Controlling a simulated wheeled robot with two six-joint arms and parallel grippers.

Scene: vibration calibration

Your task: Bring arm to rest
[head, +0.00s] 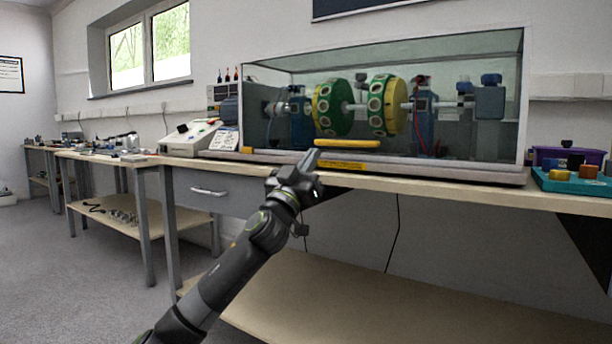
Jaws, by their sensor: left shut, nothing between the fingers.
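My left arm comes in from the bottom left and reaches up and to the right. My left gripper (311,160) is shut and empty, at the front edge of the workbench (380,183). In the picture its fingertips overlap the base of the glass-cased vibration rig (355,110); I cannot tell whether they touch it. The rig has two green and yellow discs on a shaft between blue supports. A yellow bar (347,143) lies at the front of the case. My right gripper is not in view.
A grey-white control box (190,138) stands left of the case. A teal tray (572,182) and a purple bin (568,156) sit at the right end. A drawer (215,192) and a lower shelf (330,300) are under the bench. Open floor (75,270) lies at left.

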